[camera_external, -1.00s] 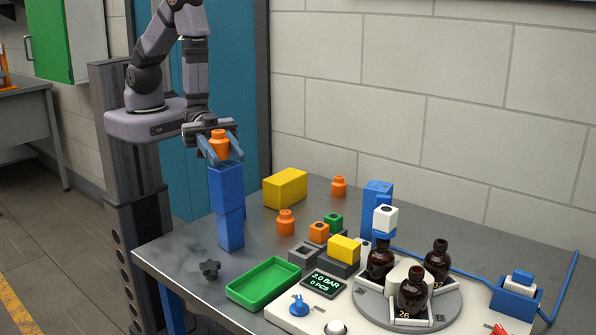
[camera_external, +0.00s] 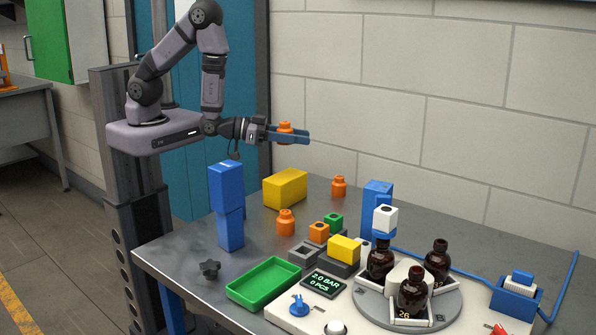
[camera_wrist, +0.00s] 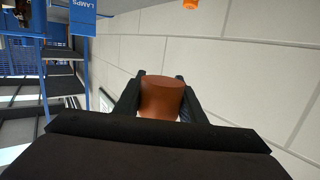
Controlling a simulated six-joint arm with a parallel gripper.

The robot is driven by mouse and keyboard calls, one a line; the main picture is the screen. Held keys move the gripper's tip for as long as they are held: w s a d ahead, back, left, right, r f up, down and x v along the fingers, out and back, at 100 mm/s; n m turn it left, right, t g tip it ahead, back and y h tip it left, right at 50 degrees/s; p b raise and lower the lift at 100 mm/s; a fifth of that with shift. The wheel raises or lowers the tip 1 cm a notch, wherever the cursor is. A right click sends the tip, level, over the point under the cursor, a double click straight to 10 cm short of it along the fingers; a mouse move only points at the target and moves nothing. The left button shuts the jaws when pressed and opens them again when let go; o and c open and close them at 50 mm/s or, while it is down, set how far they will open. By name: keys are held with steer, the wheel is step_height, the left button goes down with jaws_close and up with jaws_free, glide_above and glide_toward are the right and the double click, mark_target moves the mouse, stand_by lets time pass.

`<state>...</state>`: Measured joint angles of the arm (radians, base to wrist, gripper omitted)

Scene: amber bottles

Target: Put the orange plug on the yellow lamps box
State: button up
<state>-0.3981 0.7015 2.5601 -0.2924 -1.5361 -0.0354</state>
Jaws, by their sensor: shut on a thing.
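My gripper (camera_external: 288,135) is shut on an orange plug (camera_external: 285,127) and holds it upright in the air. In the wrist view the held plug (camera_wrist: 160,98) sits between the two fingers and looks brownish. The yellow box (camera_external: 285,188) lies on the table below the gripper in the picture, apart from it; its top is bare. I cannot read a label on it in the external view. In the wrist view the word LAMPS shows on a blue surface (camera_wrist: 82,12) at the top left.
Other orange plugs stand in front (camera_external: 286,222) and to the right (camera_external: 338,187). A green tray (camera_external: 264,284), dark bottles (camera_external: 413,290) on a turntable and a blue post (camera_external: 377,200) fill the front and right.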

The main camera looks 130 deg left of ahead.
mark_target(298, 176)
steer(key=shift+s+a+f+b, duration=0.15)
steer(key=shift+f+b, duration=0.4)
steer(key=shift+f, duration=0.75)
steer(key=shift+f+p, duration=0.3)
steer(key=shift+f, duration=1.55)
steer(key=shift+f, duration=0.1)
steer(key=shift+f, duration=1.8)
steer(key=shift+f, duration=0.2)
steer(key=o, duration=1.1)
steer(key=shift+c, duration=0.2)
steer(key=shift+r, duration=0.25)
